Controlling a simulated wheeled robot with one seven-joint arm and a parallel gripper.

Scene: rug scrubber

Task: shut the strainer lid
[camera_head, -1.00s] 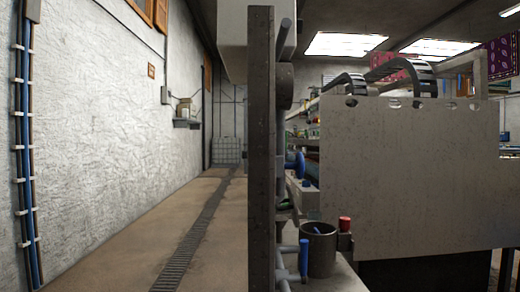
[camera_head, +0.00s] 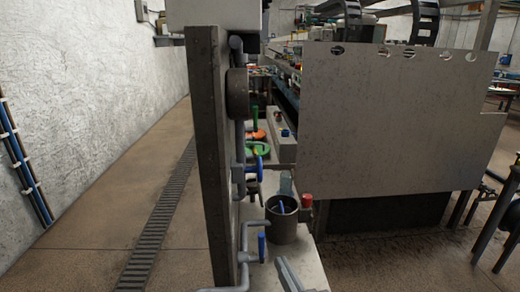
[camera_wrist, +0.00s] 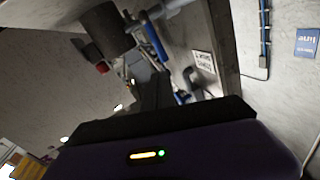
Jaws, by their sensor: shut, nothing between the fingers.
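I cannot clearly pick out the strainer lid. A dark open-topped cylinder (camera_head: 283,228), possibly the strainer body, stands on a pale ledge beside the upright panel, with something blue inside its mouth. A grey-blue piece (camera_head: 286,185) rises behind it; I cannot tell whether it is the lid. A red knob (camera_head: 306,201) sits at its right. The cylinder also shows in the wrist view (camera_wrist: 107,32), upper left, with the red knob (camera_wrist: 101,67) beside it. My gripper (camera_wrist: 150,84) is shut and empty below and right of the cylinder there; the contact side is hidden.
A blue-handled valve lever (camera_head: 262,247) and grey pipes stand at the cylinder's front left. The tall panel (camera_head: 209,160) is at left and a large grey sheet-metal cover (camera_head: 395,120) at right. Open floor with a drain grate (camera_head: 155,225) lies left.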

